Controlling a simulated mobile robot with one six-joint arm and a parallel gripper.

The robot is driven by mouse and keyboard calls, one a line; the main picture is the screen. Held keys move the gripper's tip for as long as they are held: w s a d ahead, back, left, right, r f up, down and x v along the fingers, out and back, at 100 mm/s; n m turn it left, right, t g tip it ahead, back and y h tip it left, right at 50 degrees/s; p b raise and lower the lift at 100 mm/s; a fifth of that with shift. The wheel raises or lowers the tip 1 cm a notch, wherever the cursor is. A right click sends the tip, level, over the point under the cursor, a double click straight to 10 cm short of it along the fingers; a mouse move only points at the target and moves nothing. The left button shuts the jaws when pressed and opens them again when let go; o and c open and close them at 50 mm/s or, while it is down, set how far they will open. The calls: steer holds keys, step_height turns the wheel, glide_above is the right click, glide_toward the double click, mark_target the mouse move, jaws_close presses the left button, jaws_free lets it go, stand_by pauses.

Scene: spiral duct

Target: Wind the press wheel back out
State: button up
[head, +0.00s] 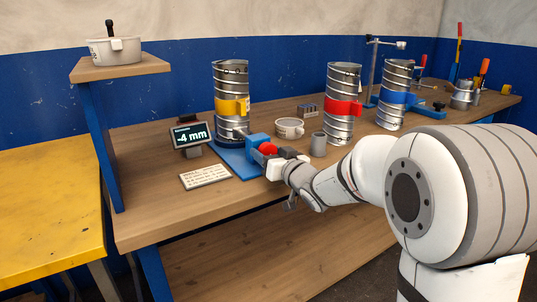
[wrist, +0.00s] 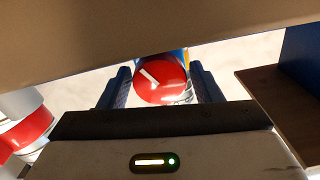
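The red press wheel (head: 267,148) sits on the front of a blue press (head: 258,139), at the foot of a spiral duct with a yellow band (head: 232,105). In the wrist view the wheel (wrist: 160,82) shows a white mark pointing to its upper left. My gripper (wrist: 161,84) is right at the wheel, its two dark blue fingers apart, one on each side of it. Thin gaps seem to show between wheel and fingers; contact is hard to judge. In the head view my gripper (head: 284,155) partly covers the wheel's near side. A display (head: 190,136) reads "-4 mm".
A note card (head: 205,176) lies at the bench's front. A cup (head: 290,128), a grey cylinder (head: 318,144), a red-banded duct (head: 342,104) and a blue-banded duct (head: 394,94) stand to the right. A shelf with a pot (head: 114,50) rises at left.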

steer(key=c, duration=0.7)
steer(key=shift+b, duration=0.3)
steer(key=n+b, duration=0.3)
steer(key=shift+f+n, duration=0.2)
steer(key=shift+n, duration=0.1)
steer(key=shift+r+n+b, duration=0.15)
steer(key=shift+n+b, duration=1.35)
steer(key=shift+n, duration=0.5)
steer(key=o, duration=1)
